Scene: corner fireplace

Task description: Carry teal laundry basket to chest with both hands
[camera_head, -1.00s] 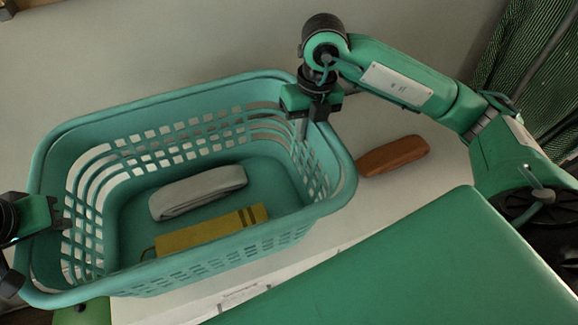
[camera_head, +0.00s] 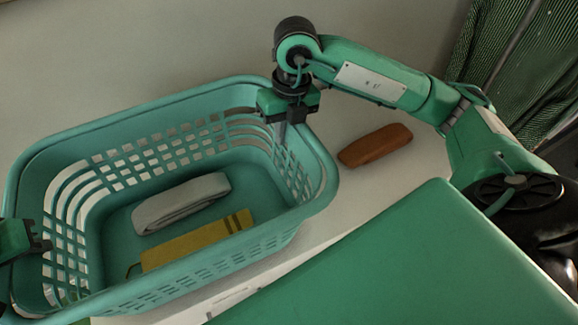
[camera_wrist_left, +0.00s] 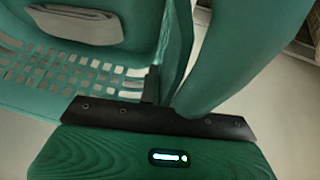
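The teal laundry basket (camera_head: 130,127) has slotted sides and fills the left half of the head view. A folded grey-white cloth (camera_head: 180,203) and a yellow item with dark stripes (camera_head: 196,240) lie inside it. My left gripper (camera_head: 44,243) is at the basket's left end, partly cut off by the picture edge. In the left wrist view, the basket rim (camera_wrist_left: 215,60) runs down into the gripper, with a dark finger inside the wall. My right gripper (camera_head: 283,122) points down over the right end, shut on the rim. Its outer finger is hidden.
A brown oblong object (camera_head: 375,146) lies on the pale surface (camera_head: 405,178) right of the basket, apart from it. A striped dark green cloth (camera_head: 515,70) hangs at the far right. A plain pale area (camera_head: 150,45) lies behind the basket.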

